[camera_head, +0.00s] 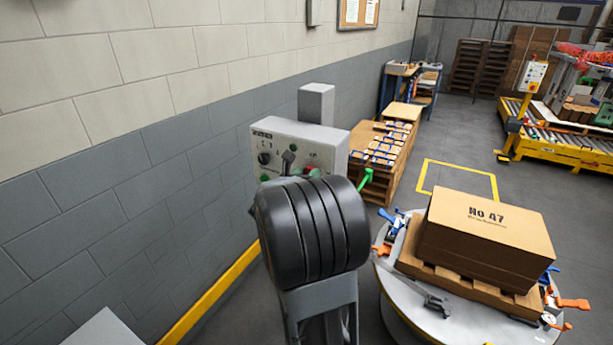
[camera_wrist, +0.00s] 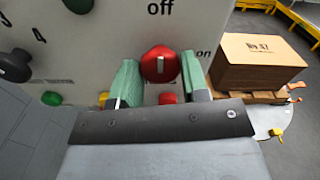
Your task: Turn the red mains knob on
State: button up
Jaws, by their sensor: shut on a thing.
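The red mains knob (camera_wrist: 160,64) is on the pale panel (camera_wrist: 105,35) in the wrist view. Its white mark stands upright in the picture, towards the printed "off"; "on" is printed to its right. My gripper (camera_wrist: 159,78) has its green-padded fingers on the left and right of the knob and is shut on it. In the head view the control box (camera_head: 262,139) stands by the wall, and my black arm joint hides most of its lower right part and the grip.
A black knob (camera_wrist: 15,65) and a green button (camera_wrist: 51,98) are to the left on the panel. Right of the box, a carton (camera_head: 485,240) sits on a pallet on a round turntable (camera_head: 400,300).

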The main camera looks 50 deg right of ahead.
jog(key=shift+f+b, duration=0.15)
jog(key=shift+b, duration=0.35)
jog(key=m+b, duration=1.7)
jog(key=b, duration=0.9)
jog(key=shift+m, duration=0.3)
jog(key=shift+m+b, duration=0.3)
jog(key=o, duration=0.9)
